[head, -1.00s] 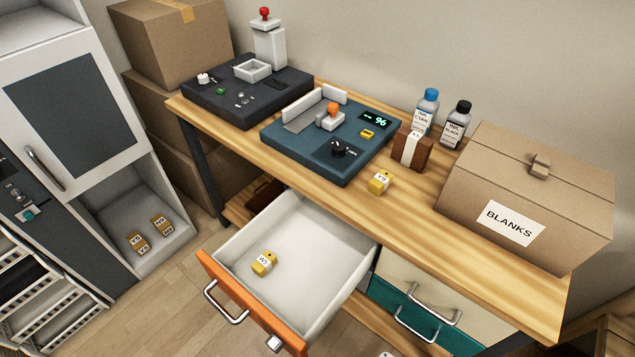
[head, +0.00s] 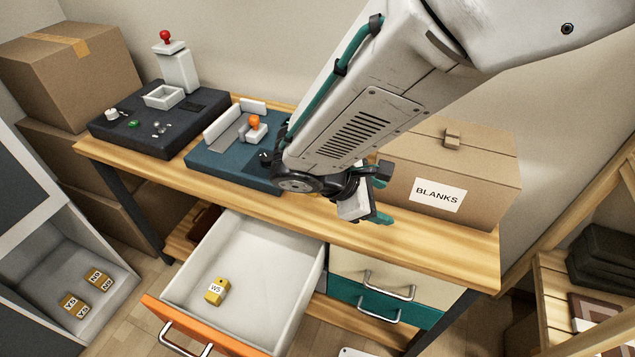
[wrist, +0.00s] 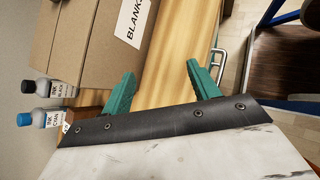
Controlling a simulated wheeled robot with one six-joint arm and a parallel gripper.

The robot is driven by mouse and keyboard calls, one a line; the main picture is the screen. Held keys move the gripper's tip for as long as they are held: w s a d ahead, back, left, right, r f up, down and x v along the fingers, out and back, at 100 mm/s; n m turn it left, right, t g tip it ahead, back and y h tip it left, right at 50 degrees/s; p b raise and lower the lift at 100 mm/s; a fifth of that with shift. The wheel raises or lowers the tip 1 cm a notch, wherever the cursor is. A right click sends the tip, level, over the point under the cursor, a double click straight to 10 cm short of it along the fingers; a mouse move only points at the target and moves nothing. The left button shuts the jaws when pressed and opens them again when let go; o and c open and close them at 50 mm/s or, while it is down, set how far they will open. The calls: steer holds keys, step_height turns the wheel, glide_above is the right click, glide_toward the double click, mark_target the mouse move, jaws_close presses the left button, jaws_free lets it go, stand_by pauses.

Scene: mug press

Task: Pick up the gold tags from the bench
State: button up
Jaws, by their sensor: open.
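My gripper (head: 372,208) is open and empty above the front part of the wooden bench (head: 455,240). Its two teal fingers also show apart in the wrist view (wrist: 160,78), with bare bench between them. Another gold tag (head: 217,291), marked W5, lies in the open drawer (head: 255,258). Two more gold tags, one nearer (head: 73,304) and one farther (head: 99,280), lie in the white cabinet's lower compartment.
The BLANKS box (head: 480,170) stands right of my gripper. A blue device (head: 215,160) and a dark press (head: 115,130) stand on the left of the bench. Ink bottles, black (wrist: 40,87) and cyan (wrist: 33,119), show in the wrist view. The orange-fronted drawer juts out.

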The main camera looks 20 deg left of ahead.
steer(key=a+f+n+t+y, duration=0.1)
steer(key=a+f+n+t, duration=0.1)
steer(key=a, duration=0.3)
steer(key=w+a+f+n+t+y, duration=0.1)
steer(key=a+f+n, duration=0.1)
steer(key=a+n, duration=0.2)
steer(key=w+a+f+n+t+y, duration=0.1)
steer(key=a+f+n+t, duration=0.1)
steer(key=a, duration=0.5)
steer(key=shift+w+a+f+n+t, duration=0.15)
steer(key=shift+f+n, duration=0.1)
steer(key=shift+n, duration=0.3)
steer(key=shift+a+f+n+t, duration=0.15)
steer(key=shift+f+n, duration=0.05)
steer(key=shift+n, duration=0.35)
steer(key=shift+w+a+n+t+y, duration=0.3)
steer(key=shift+w+a+n+y, duration=0.3)
steer(key=shift+w+a+n, duration=0.15)
steer(key=shift+x, duration=0.85)
steer(key=x, duration=0.5)
steer(key=shift+w+a, duration=0.1)
steer(key=shift+w, duration=0.15)
steer(key=shift+r, duration=0.1)
steer(key=c, duration=1.1)
